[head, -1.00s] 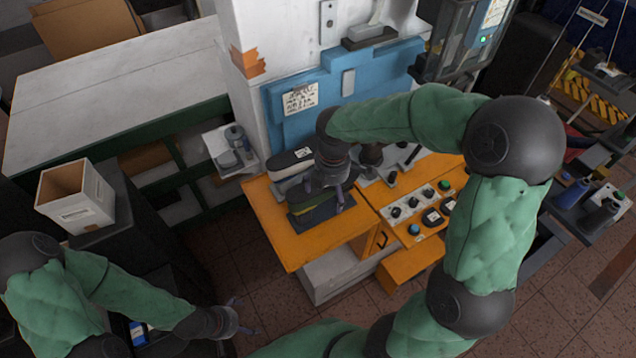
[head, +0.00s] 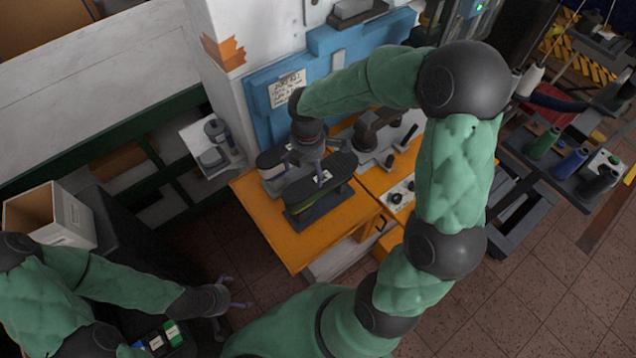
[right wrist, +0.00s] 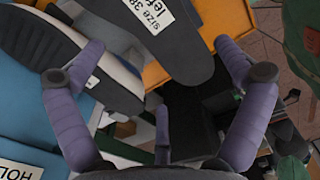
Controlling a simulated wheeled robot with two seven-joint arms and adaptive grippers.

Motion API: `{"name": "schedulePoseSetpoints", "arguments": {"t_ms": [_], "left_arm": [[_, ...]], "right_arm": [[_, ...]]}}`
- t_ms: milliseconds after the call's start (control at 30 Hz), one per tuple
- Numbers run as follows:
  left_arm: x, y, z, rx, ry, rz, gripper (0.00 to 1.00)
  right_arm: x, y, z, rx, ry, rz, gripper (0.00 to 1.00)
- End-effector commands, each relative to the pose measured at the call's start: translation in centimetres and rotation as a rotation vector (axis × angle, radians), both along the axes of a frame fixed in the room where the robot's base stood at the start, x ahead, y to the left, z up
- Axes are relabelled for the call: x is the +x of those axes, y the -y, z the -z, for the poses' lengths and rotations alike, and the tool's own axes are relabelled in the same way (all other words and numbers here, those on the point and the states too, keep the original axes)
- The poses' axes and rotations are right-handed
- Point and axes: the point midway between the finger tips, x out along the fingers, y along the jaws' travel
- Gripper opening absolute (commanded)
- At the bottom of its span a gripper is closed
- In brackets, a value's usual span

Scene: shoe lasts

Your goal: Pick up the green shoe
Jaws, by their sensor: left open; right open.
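The front shoe (head: 318,187) sits sole-up on a grey stand (head: 310,214) on the orange table. Its black sole (right wrist: 180,65) carries a white "size 38" label in the right wrist view; its greenish side barely shows in the head view. My left gripper (head: 238,298) is open and empty, low at left, away from the table.
The orange table (head: 280,240) stands against a white column with a blue panel (head: 265,110). A control panel with knobs (head: 400,192) lies right of the shoes. A white box (head: 70,222) is at far left. A rack with spools (head: 570,165) is at right.

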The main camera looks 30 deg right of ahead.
Motion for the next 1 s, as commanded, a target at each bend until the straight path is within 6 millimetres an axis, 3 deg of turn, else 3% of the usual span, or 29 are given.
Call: {"name": "schedulePoseSetpoints", "arguments": {"t_ms": [167, 500, 767, 800, 867, 1000], "left_arm": [[0.1, 0.0, 0.2, 0.000, 0.001, 0.000, 1.00], [0.1, 0.0, 0.8, 0.000, 0.001, 0.000, 1.00], [0.1, 0.0, 0.8, 0.000, 0.001, 0.000, 1.00], [0.1, 0.0, 0.8, 0.000, 0.001, 0.000, 1.00], [0.1, 0.0, 0.8, 0.000, 0.001, 0.000, 1.00], [0.1, 0.0, 0.8, 0.000, 0.001, 0.000, 1.00]], "right_arm": [[-0.1, 0.0, 1.2, 0.000, -0.003, 0.000, 1.00], [-0.2, 0.2, 5.3, 0.001, -0.002, -0.001, 1.00], [-0.1, 0.2, 5.5, 0.002, 0.000, 0.000, 1.00], [-0.1, 0.2, 5.5, 0.002, 0.000, 0.000, 0.97], [-0.1, 0.2, 5.5, 0.002, 0.000, 0.000, 0.80], [-0.2, 0.1, 5.6, 0.002, -0.002, -0.001, 0.41]]}}
